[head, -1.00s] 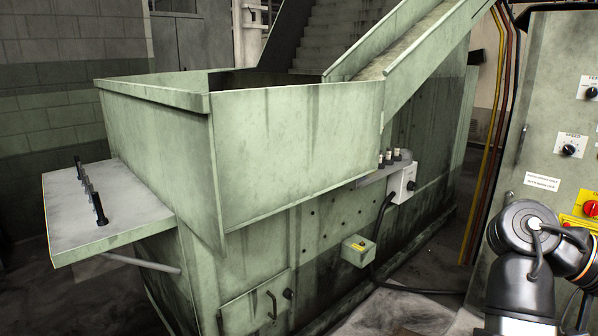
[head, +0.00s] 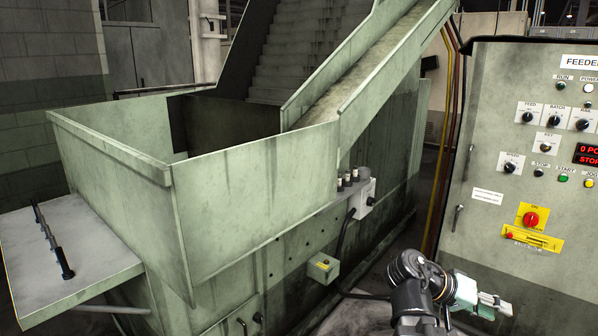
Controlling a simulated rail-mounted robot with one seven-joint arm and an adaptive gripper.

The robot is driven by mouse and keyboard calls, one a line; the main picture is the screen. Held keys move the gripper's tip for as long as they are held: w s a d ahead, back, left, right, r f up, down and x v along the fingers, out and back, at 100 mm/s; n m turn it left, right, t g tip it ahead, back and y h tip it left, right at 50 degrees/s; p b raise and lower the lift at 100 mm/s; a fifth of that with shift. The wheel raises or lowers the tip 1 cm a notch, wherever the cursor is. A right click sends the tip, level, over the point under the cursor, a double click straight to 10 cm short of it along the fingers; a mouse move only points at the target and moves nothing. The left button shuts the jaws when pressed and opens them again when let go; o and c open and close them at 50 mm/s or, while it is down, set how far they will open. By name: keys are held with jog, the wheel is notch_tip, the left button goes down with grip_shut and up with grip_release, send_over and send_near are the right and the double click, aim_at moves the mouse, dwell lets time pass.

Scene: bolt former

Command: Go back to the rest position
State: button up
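My arm shows at the lower right of the head view, dark with an orange ring, in front of the feeder control panel (head: 500,250). Its outer end points right, where a small pale part that looks like my gripper (head: 497,307) shows near the bottom edge. The fingers are too small and unclear to tell whether they are open or shut. I see nothing clearly held there. The arm end is below the panel's red rotary switch (head: 531,219) and appears apart from it.
A large green hopper (head: 255,190) fills the middle and left, with a side shelf (head: 85,245) carrying a black handle. A sloping conveyor (head: 375,70) rises behind it. A small yellow-labelled box (head: 322,267) and a grey switch box (head: 362,197) sit on its side.

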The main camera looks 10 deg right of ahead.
jog(key=w+a+f+n+y+p, duration=0.15)
jog(key=a+f+p, duration=0.25)
jog(key=f, duration=0.4)
jog(key=a+f+n+y+p, duration=0.3)
jog(key=a+f+p, duration=0.2)
jog(key=f, duration=0.2)
jog(key=w+a+f+n+y+p, duration=0.1)
jog(key=a+f+n+y+p, duration=0.2)
jog(key=f, duration=0.5)
jog(key=s+a+f+g+y+p, duration=0.1)
jog(key=s+a+f+p, duration=0.2)
jog(key=s+a, duration=0.3)
jog(key=s+a+f+g+y+p, duration=0.1)
jog(key=s+a+f+p, duration=0.3)
jog(key=s, duration=0.6)
jog(key=s+a+f+n+g+y+p, duration=0.1)
jog(key=s+a+f+y+p, duration=0.2)
jog(key=s+a+p, duration=0.4)
jog(key=shift+s+a+f+g, duration=0.3)
jog(key=shift+s+a+f, duration=0.1)
jog(key=shift+a+f, duration=0.25)
jog(key=shift+o, duration=0.3)
jog(key=shift+d, duration=0.1)
